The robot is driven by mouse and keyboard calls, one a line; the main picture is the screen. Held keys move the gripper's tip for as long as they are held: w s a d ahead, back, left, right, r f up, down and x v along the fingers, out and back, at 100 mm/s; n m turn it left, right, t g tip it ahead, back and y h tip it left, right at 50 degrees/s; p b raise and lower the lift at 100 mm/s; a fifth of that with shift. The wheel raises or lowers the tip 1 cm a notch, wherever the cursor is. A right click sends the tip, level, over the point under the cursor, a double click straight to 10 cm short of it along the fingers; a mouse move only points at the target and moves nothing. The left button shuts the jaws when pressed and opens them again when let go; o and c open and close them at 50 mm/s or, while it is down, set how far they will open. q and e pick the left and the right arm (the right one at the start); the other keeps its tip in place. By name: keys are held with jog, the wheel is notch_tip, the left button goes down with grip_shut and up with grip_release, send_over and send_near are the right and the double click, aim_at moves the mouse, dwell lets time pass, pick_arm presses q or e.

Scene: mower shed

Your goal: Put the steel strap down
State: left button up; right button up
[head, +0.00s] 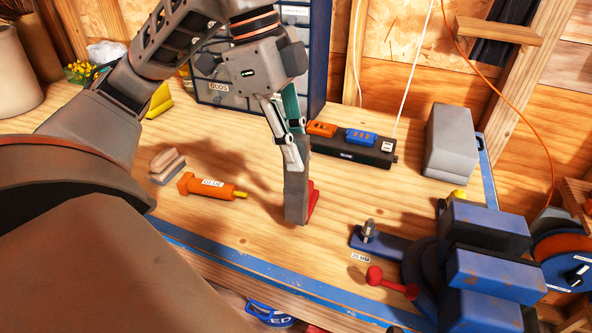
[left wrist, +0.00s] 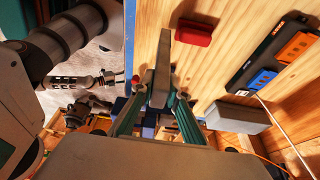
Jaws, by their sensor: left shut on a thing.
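The steel strap (head: 296,196) is a grey flat bar held upright. My left gripper (head: 289,152) is shut on its upper part, and its lower end is at or just above the wooden bench top; I cannot tell if it touches. A red block (head: 314,201) is just right of and behind the strap's lower end. In the left wrist view the strap (left wrist: 161,72) stands out between the fingers, and the red block (left wrist: 194,33) lies apart from it.
An orange glue tube (head: 212,188) and a sanding block (head: 167,165) lie left on the bench. A black charger strip (head: 352,147), a drawer cabinet (head: 318,60) and a grey box (head: 450,145) stand behind. A blue vise (head: 485,262) is at right. Bare wood lies before the strap.

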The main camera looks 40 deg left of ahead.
aim_at(296, 203)
pick_arm(q)
jog(key=shift+f+b, duration=0.3)
jog(key=shift+f, duration=1.7)
jog(key=o, duration=0.5)
jog(key=shift+f, duration=0.2)
jog(key=shift+c, duration=0.2)
jog(key=o, duration=0.4)
jog(key=shift+o, duration=0.2)
jog(key=shift+r, duration=0.15)
